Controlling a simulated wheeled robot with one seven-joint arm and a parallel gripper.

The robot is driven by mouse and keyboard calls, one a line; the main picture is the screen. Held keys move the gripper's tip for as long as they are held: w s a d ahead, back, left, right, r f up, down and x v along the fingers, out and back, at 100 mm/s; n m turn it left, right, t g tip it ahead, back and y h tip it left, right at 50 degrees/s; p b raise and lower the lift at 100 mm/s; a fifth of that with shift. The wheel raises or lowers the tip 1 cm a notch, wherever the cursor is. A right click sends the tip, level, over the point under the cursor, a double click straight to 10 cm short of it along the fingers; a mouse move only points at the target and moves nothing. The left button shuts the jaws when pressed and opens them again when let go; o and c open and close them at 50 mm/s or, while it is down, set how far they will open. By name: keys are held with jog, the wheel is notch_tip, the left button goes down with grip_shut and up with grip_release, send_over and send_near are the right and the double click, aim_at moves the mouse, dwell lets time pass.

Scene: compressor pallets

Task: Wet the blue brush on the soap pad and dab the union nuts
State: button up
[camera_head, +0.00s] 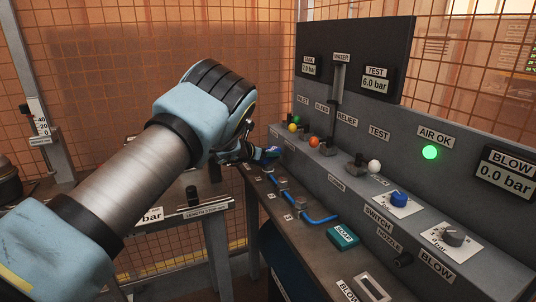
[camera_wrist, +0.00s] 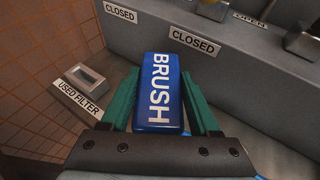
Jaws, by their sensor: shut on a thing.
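My gripper (camera_wrist: 162,115) is shut on the blue brush (camera_wrist: 157,92), which sits between its green fingers with the white word BRUSH facing the wrist camera. In the head view the brush (camera_head: 268,154) shows as a small blue piece at the end of my arm, above the bench near the panel. The green soap pad (camera_head: 343,237) lies on the bench at the lower right, apart from the brush. A blue hose (camera_head: 320,219) with metal union nuts (camera_head: 295,199) runs along the bench between the brush and the pad. My arm hides part of the bench's far end.
A grey panel (camera_head: 410,200) with valves, knobs and labels rises behind the bench. A box labelled USED FILTER (camera_wrist: 83,83) stands left of the brush in the wrist view. Orange mesh fencing (camera_head: 120,60) closes off the back. A separate table (camera_head: 170,218) stands at left.

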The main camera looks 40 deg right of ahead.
jog(key=shift+r+p, duration=0.85)
jog(key=shift+r, duration=1.95)
